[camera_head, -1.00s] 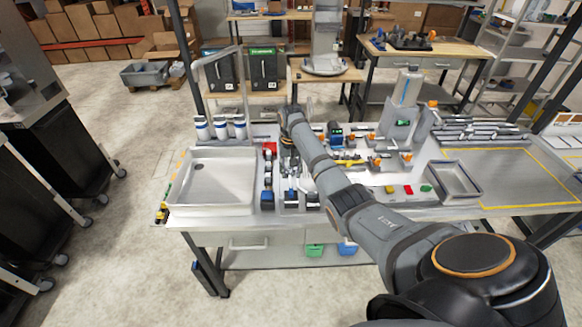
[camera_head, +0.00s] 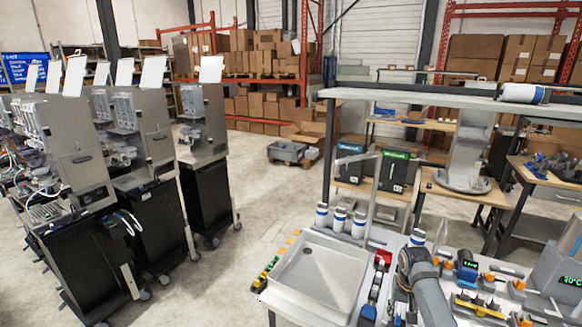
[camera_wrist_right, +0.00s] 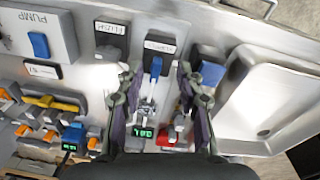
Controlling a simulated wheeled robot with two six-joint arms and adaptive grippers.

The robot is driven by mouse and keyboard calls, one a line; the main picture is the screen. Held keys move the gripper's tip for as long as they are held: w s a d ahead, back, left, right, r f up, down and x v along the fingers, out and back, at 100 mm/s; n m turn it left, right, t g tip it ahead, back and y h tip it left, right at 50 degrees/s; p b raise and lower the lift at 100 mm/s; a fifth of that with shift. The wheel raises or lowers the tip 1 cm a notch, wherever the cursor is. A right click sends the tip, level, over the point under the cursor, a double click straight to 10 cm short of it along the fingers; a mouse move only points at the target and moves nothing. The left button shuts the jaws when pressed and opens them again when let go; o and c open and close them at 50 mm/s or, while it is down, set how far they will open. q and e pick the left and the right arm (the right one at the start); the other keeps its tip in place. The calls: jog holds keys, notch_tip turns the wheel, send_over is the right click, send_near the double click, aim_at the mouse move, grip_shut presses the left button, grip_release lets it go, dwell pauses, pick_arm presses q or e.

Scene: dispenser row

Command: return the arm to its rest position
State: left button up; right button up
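My right arm (camera_head: 430,295) enters the head view from the bottom right. Its wrist is over the bench, just right of the white sink-like tray (camera_head: 313,302). In the right wrist view my right gripper (camera_wrist_right: 158,75) points down at the bench with its two fingers apart and nothing held between them. A blue lever (camera_wrist_right: 156,68) on a labelled switch shows between the fingers; I cannot tell whether they touch it. The tray (camera_wrist_right: 233,108) is right of the gripper in that view. My left gripper is not in view.
A PUMP box (camera_wrist_right: 40,42) with a blue rocker and a FLUSH switch (camera_wrist_right: 110,35) lie left of the gripper. White bottles (camera_head: 340,220) stand behind the tray. An overhead shelf (camera_head: 450,97) spans above the bench. Floor left of the bench is clear, up to black carts (camera_head: 205,185).

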jog(key=s+a+f+n+t, duration=0.1)
jog(key=s+a+f+n, duration=0.15)
jog(key=s, duration=0.35)
jog(key=s+a+f+n, duration=0.1)
jog(key=s+a+f, duration=0.1)
jog(key=s+a, duration=0.35)
jog(key=s+a+r+n+t, duration=0.1)
jog(key=s+r, duration=0.1)
jog(key=s, duration=0.5)
jog(key=s+a+r+n+t, duration=0.1)
jog(key=s+r, duration=0.2)
jog(key=s, duration=0.4)
notch_tip(320, 180, down, 33)
jog(key=s+d+g+b, duration=0.1)
jog(key=s+d+b, duration=0.1)
jog(key=b, duration=0.4)
jog(key=s+d+f+g+b, duration=0.1)
jog(key=s+f+b, duration=0.3)
jog(key=s+f, duration=1.4)
notch_tip(320, 180, down, 2)
jog(key=shift+s+d+f+m, duration=0.2)
jog(key=shift+s+d+m, duration=0.05)
jog(key=shift+s+m, duration=0.1)
